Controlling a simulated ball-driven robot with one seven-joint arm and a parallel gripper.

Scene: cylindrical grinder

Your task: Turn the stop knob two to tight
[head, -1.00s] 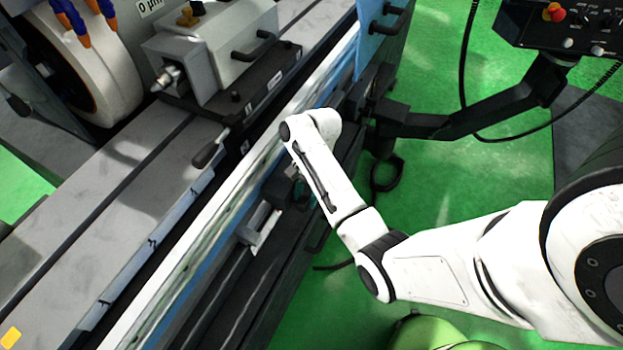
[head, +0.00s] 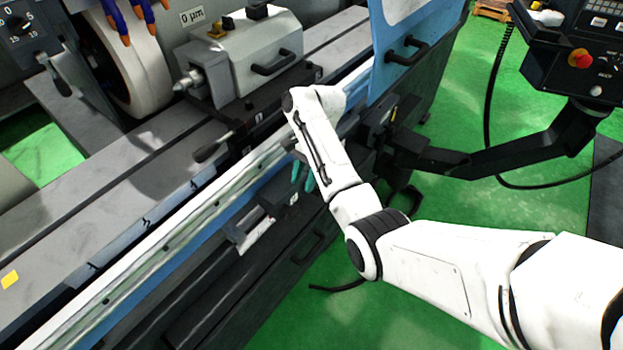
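My white arm reaches in from the right, and its end bends down at the machine's front face. Two small teal pieces below the last link look like the fingertips of my gripper (head: 302,175). They are beside the front rail, and the rest of the gripper is hidden behind the arm. I cannot tell whether it is open or shut or touching anything. A stop block with a light plate (head: 250,236) sits on the front rail, left of and below the fingertips. A dark block (head: 274,200) lies between them. I cannot make out stop knob two clearly.
The grinder table (head: 60,230) runs diagonally on the left, with a tailstock (head: 245,60) and black lever (head: 212,149) on it. A blue door (head: 400,50) stands behind my arm. A control panel (head: 575,65) hangs upper right. Green floor (head: 450,210) is open right of the machine.

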